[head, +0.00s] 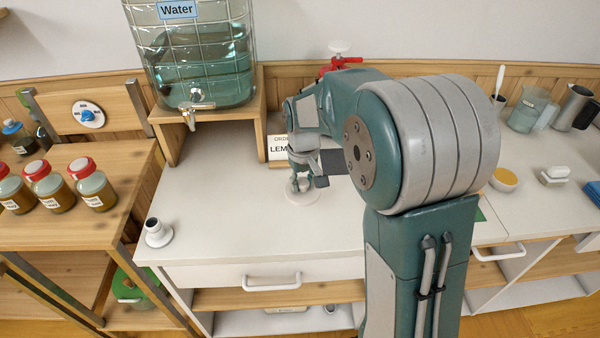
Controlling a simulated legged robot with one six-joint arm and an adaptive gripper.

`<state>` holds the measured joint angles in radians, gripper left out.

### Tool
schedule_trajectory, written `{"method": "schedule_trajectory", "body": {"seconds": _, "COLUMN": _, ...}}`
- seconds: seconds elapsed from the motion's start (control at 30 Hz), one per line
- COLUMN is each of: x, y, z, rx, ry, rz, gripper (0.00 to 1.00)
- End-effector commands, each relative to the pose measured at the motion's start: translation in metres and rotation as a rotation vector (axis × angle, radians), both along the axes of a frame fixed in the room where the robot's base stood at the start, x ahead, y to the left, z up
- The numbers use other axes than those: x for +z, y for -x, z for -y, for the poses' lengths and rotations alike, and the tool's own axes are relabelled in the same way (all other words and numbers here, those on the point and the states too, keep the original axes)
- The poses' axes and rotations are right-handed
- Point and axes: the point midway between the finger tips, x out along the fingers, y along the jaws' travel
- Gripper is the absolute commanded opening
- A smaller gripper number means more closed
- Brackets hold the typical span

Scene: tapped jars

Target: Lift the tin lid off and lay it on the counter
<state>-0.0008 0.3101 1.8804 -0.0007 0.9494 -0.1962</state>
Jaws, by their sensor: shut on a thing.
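My gripper (302,184) points down over the white counter (220,195), left of my large arm joint. Its fingers are shut on a pale round piece (303,198), which looks like the tin lid, though it is small and partly covered by the fingers. I cannot tell whether this piece touches the counter or is just above it. No open tin shows clearly; my arm hides much of the counter to the right.
A water dispenser (205,90) with a tap stands on a wooden stand (258,110) at the back left. A card (279,148) stands behind my gripper. A white piece with a dark top (157,232) stands at the front left. Counter between is clear. Red-lidded jars (92,186) stand left.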

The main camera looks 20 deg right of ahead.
Motion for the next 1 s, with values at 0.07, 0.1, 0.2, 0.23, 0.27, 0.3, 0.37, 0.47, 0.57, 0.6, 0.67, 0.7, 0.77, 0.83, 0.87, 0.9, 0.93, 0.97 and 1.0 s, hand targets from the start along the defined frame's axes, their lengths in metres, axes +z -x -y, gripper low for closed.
{"method": "schedule_trajectory", "body": {"seconds": 0.07, "x": -0.006, "y": 0.0, "z": 0.0, "rx": 0.0, "ry": 0.0, "rz": -0.002, "gripper": 0.0}}
{"method": "schedule_trajectory", "body": {"seconds": 0.1, "x": -0.009, "y": 0.0, "z": 0.0, "rx": 0.0, "ry": 0.0, "rz": -0.002, "gripper": 0.0}}
{"method": "schedule_trajectory", "body": {"seconds": 0.2, "x": -0.019, "y": 0.0, "z": 0.0, "rx": 0.0, "ry": 0.0, "rz": -0.003, "gripper": 0.0}}
{"method": "schedule_trajectory", "body": {"seconds": 0.23, "x": -0.023, "y": 0.0, "z": 0.0, "rx": 0.0, "ry": 0.0, "rz": -0.004, "gripper": 0.0}}
{"method": "schedule_trajectory", "body": {"seconds": 0.27, "x": -0.026, "y": 0.0, "z": 0.0, "rx": 0.0, "ry": 0.0, "rz": -0.004, "gripper": 0.0}}
{"method": "schedule_trajectory", "body": {"seconds": 0.3, "x": -0.03, "y": 0.0, "z": 0.0, "rx": 0.0, "ry": 0.0, "rz": -0.004, "gripper": 0.0}}
{"method": "schedule_trajectory", "body": {"seconds": 0.37, "x": -0.036, "y": 0.0, "z": 0.001, "rx": 0.0, "ry": 0.0, "rz": -0.003, "gripper": 0.0}}
{"method": "schedule_trajectory", "body": {"seconds": 0.47, "x": -0.046, "y": 0.0, "z": 0.0, "rx": 0.0, "ry": 0.0, "rz": -0.003, "gripper": 0.0}}
{"method": "schedule_trajectory", "body": {"seconds": 0.57, "x": -0.055, "y": 0.0, "z": 0.0, "rx": 0.0, "ry": 0.0, "rz": -0.003, "gripper": 0.0}}
{"method": "schedule_trajectory", "body": {"seconds": 0.6, "x": -0.058, "y": 0.0, "z": 0.0, "rx": 0.0, "ry": -0.001, "rz": -0.002, "gripper": 0.0}}
{"method": "schedule_trajectory", "body": {"seconds": 0.67, "x": -0.061, "y": 0.0, "z": 0.0, "rx": 0.0, "ry": 0.0, "rz": -0.003, "gripper": 0.0}}
{"method": "schedule_trajectory", "body": {"seconds": 0.7, "x": -0.063, "y": 0.0, "z": 0.0, "rx": 0.0, "ry": 0.0, "rz": -0.003, "gripper": 0.0}}
{"method": "schedule_trajectory", "body": {"seconds": 0.77, "x": -0.065, "y": 0.0, "z": 0.0, "rx": 0.0, "ry": 0.0, "rz": -0.002, "gripper": 0.0}}
{"method": "schedule_trajectory", "body": {"seconds": 0.83, "x": -0.066, "y": 0.0, "z": 0.0, "rx": 0.0, "ry": 0.0, "rz": -0.001, "gripper": 0.0}}
{"method": "schedule_trajectory", "body": {"seconds": 0.87, "x": -0.066, "y": 0.0, "z": 0.0, "rx": 0.0, "ry": 0.0, "rz": -0.001, "gripper": 0.0}}
{"method": "schedule_trajectory", "body": {"seconds": 0.9, "x": -0.066, "y": 0.0, "z": 0.0, "rx": 0.0, "ry": 0.0, "rz": -0.001, "gripper": 0.0}}
{"method": "schedule_trajectory", "body": {"seconds": 0.93, "x": -0.066, "y": 0.0, "z": 0.0, "rx": 0.0, "ry": 0.0, "rz": -0.001, "gripper": 0.0}}
{"method": "schedule_trajectory", "body": {"seconds": 0.97, "x": -0.066, "y": 0.0, "z": 0.0, "rx": 0.0, "ry": 0.0, "rz": -0.001, "gripper": 0.0}}
{"method": "schedule_trajectory", "body": {"seconds": 1.0, "x": -0.066, "y": 0.0, "z": 0.0, "rx": 0.0, "ry": 0.0, "rz": -0.001, "gripper": 0.0}}
